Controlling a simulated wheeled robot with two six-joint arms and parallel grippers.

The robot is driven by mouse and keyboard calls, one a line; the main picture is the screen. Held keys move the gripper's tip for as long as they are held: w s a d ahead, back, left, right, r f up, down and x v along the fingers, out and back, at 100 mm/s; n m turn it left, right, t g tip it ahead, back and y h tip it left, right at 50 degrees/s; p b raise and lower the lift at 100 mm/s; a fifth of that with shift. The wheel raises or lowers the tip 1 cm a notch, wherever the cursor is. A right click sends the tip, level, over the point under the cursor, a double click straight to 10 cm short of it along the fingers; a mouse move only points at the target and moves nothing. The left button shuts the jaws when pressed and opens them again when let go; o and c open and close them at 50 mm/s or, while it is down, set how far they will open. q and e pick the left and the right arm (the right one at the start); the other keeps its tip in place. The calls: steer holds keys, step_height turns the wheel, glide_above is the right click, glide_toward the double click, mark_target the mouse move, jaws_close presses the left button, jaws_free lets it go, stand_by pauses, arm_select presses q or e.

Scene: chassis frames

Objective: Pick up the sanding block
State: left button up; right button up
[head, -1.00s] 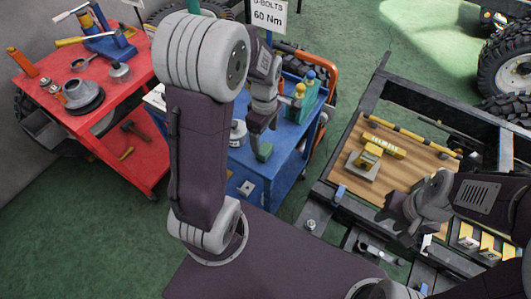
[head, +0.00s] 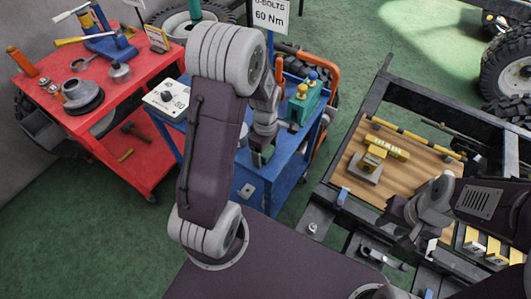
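A small dark green block (head: 267,152), which looks like the sanding block, is on the top of the blue cart (head: 279,160), near its front edge. My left gripper (head: 262,146) points down right at the block, with its fingers at the block's upper part. My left arm and the gripper's own body hide part of the block, and I cannot tell whether the fingers are closed on it. My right gripper (head: 402,228) is over the near rail of the chassis frame, well away from the block. Its finger gap does not show clearly.
A green holder (head: 303,108) with yellow and blue knobs stands behind my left gripper. A white box with dials (head: 166,100) is at the cart's left. A red cart (head: 110,118) stands further left. The chassis frame (head: 345,140) holds a wooden board (head: 398,184).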

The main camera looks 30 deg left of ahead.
arm_select(q)
steer(key=c, duration=1.3)
steer(key=shift+r, duration=0.5)
step_height(320, 180, up, 3)
steer(key=shift+w+p, duration=0.1)
steer(key=shift+p, duration=0.4)
steer(key=s+d+r+p, duration=0.1)
steer(key=d+r, duration=0.6)
steer(key=d, duration=0.4)
steer(key=shift+d, duration=0.35)
